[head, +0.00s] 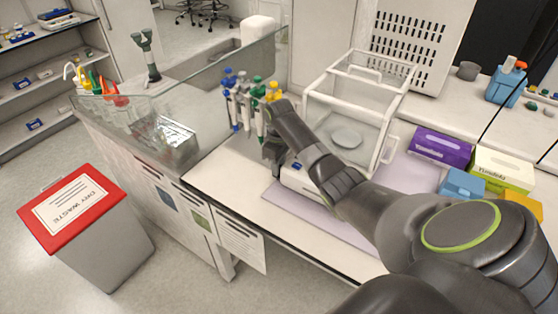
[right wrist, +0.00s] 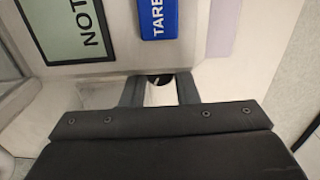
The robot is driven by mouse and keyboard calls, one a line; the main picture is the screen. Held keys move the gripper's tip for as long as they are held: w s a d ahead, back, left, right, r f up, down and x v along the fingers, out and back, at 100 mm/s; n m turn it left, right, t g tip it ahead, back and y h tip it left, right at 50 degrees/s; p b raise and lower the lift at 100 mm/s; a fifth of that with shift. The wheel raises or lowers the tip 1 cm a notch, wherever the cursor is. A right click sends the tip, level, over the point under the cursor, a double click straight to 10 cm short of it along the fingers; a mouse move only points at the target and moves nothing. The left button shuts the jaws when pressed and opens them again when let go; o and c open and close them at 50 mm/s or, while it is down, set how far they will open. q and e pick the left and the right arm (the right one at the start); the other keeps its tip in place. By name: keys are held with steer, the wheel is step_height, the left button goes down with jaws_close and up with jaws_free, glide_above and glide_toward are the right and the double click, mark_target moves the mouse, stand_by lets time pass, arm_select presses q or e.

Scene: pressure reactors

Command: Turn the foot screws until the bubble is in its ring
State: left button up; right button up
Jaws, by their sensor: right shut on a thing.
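The balance (head: 300,180) stands on the bench, with a clear draft shield (head: 385,68) and a round pan (head: 345,136). My right gripper (head: 272,158) is at its front left corner. In the right wrist view the right gripper (right wrist: 160,92) is shut on a dark round foot screw (right wrist: 160,80) at the edge of the balance housing. The display (right wrist: 68,28) shows "NOT"; the rest is cut off. A blue TARE button (right wrist: 159,18) is beside it. The bubble and its ring are not visible. My left gripper is not in view.
A rack of pipettes (head: 243,97) stands close behind and left of my right gripper. Purple (head: 441,147) and green (head: 503,168) boxes and a blue box (head: 462,184) are on the right. A red-lidded waste bin (head: 70,208) stands on the floor.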

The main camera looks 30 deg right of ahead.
steer(key=shift+r, duration=0.1)
steer(key=o, duration=0.7)
step_height(320, 180, up, 17)
steer(key=p, duration=0.5)
steer(key=shift+r, duration=0.2)
steer(key=shift+f, duration=0.1)
stand_by(0.3)
